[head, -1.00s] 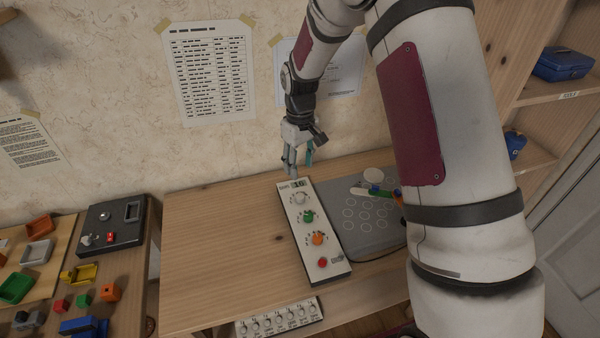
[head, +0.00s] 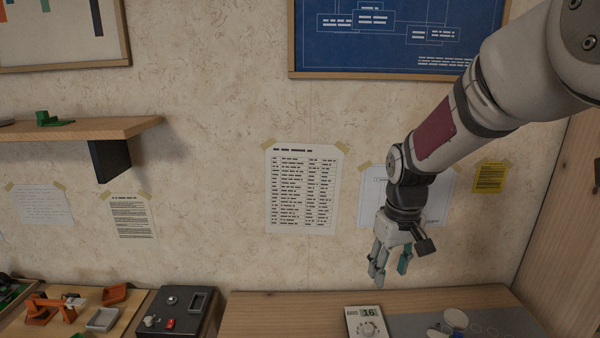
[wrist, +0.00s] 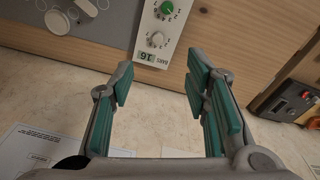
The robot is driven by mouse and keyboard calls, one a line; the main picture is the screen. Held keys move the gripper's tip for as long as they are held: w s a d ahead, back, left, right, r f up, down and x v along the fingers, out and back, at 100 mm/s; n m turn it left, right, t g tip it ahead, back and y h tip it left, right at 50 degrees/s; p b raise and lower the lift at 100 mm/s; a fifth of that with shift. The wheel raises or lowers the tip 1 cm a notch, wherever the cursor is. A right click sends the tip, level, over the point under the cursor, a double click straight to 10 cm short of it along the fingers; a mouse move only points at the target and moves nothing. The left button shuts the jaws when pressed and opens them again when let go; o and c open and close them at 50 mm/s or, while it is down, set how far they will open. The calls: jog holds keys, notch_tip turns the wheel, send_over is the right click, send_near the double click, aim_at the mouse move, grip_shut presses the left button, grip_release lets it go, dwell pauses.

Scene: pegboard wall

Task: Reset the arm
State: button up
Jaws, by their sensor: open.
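My gripper (head: 391,262) hangs from my arm at the right of the head view, fingers pointing down, in front of the wall and above the wooden table (head: 270,312). In the wrist view my gripper (wrist: 162,95) is open, with nothing between its green-padded fingers. A white control panel (head: 368,322) with a small display reading 16 lies on the table below the gripper. It also shows in the wrist view (wrist: 170,30), with a green knob and a pale knob, beyond the fingertips and apart from them.
A grey mat (head: 410,324) with a white round piece (head: 455,320) lies right of the panel. A dark box (head: 182,312) with a red switch and orange parts stand at the lower left. A wall shelf (head: 75,130) juts out at the left. The wall before the gripper holds papers.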

jog(key=s+r+m+t, duration=0.2)
jog(key=s+r, duration=0.8)
jog(key=s, duration=0.2)
jog(key=s+r+m+t, duration=0.1)
jog(key=s, duration=1.3)
jog(key=shift+r+t, duration=0.25)
jog(key=shift+t, duration=0.05)
jog(key=shift+s+d, duration=0.1)
jog(key=shift+s, duration=0.05)
dwell(0.4)
